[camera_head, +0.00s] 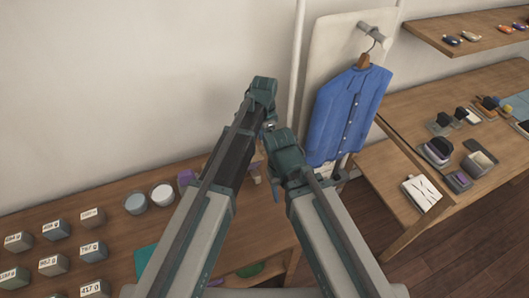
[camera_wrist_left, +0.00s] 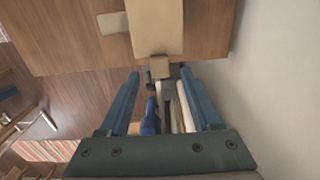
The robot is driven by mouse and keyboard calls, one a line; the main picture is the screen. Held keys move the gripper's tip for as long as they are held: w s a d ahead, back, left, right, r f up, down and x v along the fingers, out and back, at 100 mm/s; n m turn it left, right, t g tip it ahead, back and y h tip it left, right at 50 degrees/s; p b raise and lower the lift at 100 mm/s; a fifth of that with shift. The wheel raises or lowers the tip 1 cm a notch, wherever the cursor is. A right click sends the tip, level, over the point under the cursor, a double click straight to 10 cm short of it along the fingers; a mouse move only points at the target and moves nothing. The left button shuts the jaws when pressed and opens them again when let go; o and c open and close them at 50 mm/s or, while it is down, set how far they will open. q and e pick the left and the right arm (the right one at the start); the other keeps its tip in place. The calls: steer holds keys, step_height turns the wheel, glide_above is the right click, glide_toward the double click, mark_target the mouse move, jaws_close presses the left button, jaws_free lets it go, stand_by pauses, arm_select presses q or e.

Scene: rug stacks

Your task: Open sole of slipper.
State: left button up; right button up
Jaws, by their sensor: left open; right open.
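No slipper or slipper sole can be made out in either view. My left gripper (camera_wrist_left: 163,92) is open in the left wrist view, with its two blue-grey fingers apart. A beige strip-shaped thing (camera_wrist_left: 155,27) with a small block at its end lies ahead of them at the wooden table's edge; I cannot tell what it is. In the head view my right gripper (camera_head: 276,172) is near the right end of the left table, partly hidden by its own arm. My left fingers are not clear there.
The left table (camera_head: 112,240) carries several grey labelled blocks (camera_head: 92,217) and two round pots (camera_head: 161,194). A blue shirt (camera_head: 346,113) hangs on a white panel. A shelf (camera_head: 470,30) holds several small items.

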mark_target(264, 147)
arm_select(q)
steer(key=shift+f+b, duration=1.05)
steer(key=shift+f, duration=0.5)
arm_select(e)
step_height(264, 147, down, 3)
steer(key=shift+f, duration=0.1)
arm_select(q)
steer(key=shift+c, duration=0.2)
jaws_close()
